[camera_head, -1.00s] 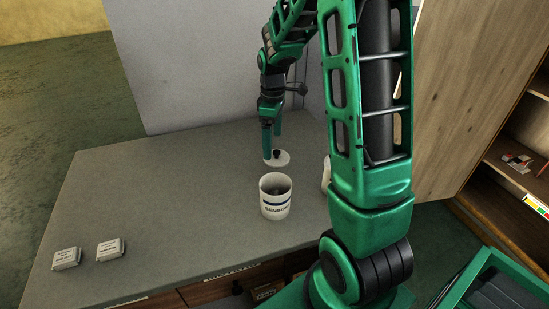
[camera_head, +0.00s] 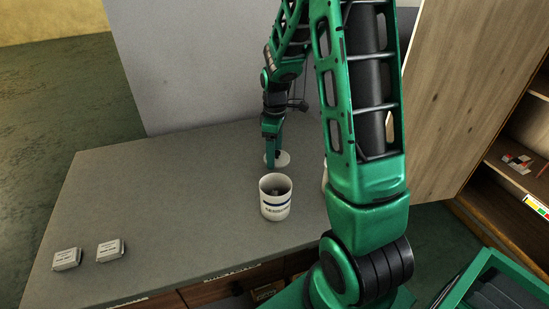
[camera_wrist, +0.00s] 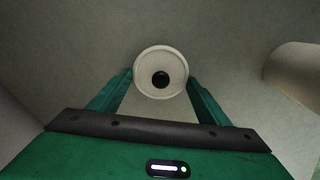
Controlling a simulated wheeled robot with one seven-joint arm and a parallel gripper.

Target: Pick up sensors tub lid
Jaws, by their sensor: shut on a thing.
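The sensors tub (camera_head: 275,205) is a white open cup with a dark blue band and lettering, standing upright on the grey worktop (camera_head: 165,190). Its round white lid (camera_head: 283,159) lies just behind it in the head view. In the wrist view the lid (camera_wrist: 148,86) is a pale disc with a black knob (camera_wrist: 161,80) at its middle. My gripper (camera_head: 271,163) points down at the lid and is shut on its knob. In the wrist view the fingers (camera_wrist: 161,88) stand on both sides of the lid. Whether the lid touches the worktop is unclear.
Another white container (camera_head: 325,174) is mostly hidden behind my arm. Two small white boxes (camera_head: 67,259) (camera_head: 111,250) lie at the front left. A wall panel (camera_head: 200,60) stands behind; a wooden cabinet (camera_head: 475,80) is at right.

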